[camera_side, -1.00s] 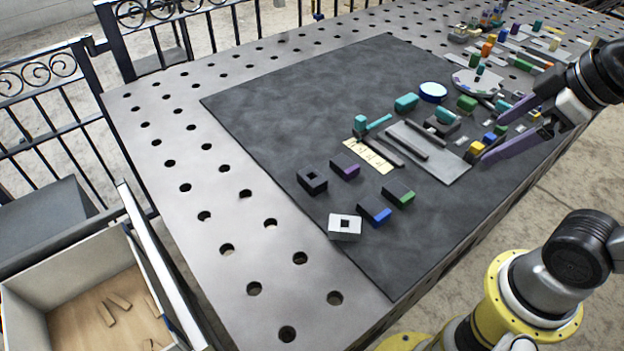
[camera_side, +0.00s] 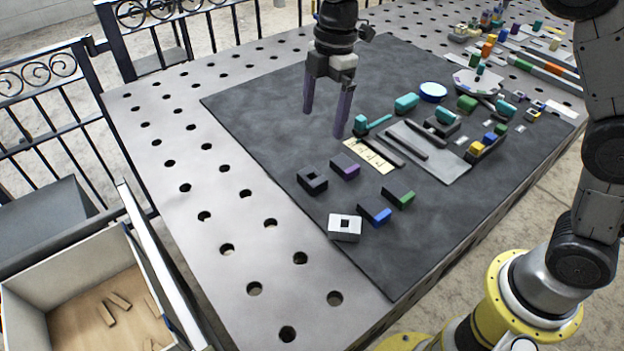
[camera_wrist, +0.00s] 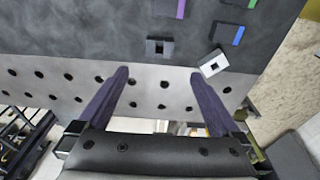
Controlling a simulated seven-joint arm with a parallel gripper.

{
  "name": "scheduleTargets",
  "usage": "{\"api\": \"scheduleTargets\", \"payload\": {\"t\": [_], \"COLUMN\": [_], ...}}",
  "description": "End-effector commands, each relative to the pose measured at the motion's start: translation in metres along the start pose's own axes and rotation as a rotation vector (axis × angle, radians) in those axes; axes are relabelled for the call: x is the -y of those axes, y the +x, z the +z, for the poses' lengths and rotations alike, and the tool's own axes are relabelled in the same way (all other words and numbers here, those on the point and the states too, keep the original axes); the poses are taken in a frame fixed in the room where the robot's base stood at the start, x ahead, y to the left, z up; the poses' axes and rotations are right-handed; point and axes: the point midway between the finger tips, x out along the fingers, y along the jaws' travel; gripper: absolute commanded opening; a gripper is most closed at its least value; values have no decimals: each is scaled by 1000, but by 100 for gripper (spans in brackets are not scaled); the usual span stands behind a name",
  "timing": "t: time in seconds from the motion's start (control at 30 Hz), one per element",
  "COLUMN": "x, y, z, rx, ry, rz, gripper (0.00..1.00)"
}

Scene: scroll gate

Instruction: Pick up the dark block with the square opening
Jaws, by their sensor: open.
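The dark block with the square opening (camera_side: 312,180) lies on the dark mat near its left edge in the side view. In the wrist view the dark block (camera_wrist: 160,48) is at the upper middle, with its opening visible, beyond the fingertips. My gripper (camera_side: 325,122) is above the mat, fingers pointing down, open and empty. In the side view it appears above and behind the block, apart from it. The wrist view shows the two purple fingers spread wide (camera_wrist: 160,74).
A white block with a square opening (camera_side: 345,228) lies close by. Dark blocks with purple (camera_side: 346,165), blue (camera_side: 374,211) and green (camera_side: 398,195) sides lie to the right. A teal-handled tool (camera_side: 373,124) lies behind. An open bin (camera_side: 60,255) stands off the table at lower left.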

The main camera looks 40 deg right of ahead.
Motion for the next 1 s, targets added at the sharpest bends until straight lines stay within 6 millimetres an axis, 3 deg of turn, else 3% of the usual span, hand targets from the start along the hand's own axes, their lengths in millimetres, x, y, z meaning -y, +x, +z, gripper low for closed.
{"api": "scheduleTargets", "payload": {"t": [0.5,0.77,1.0], "x": [3,3,-1], "y": [82,100,133], "z": [-3,-3,-3], "rx": [5,5,5], "ry": [-5,-5,-6], "rz": [-22,-20,-22], "gripper": [100,100,100]}}
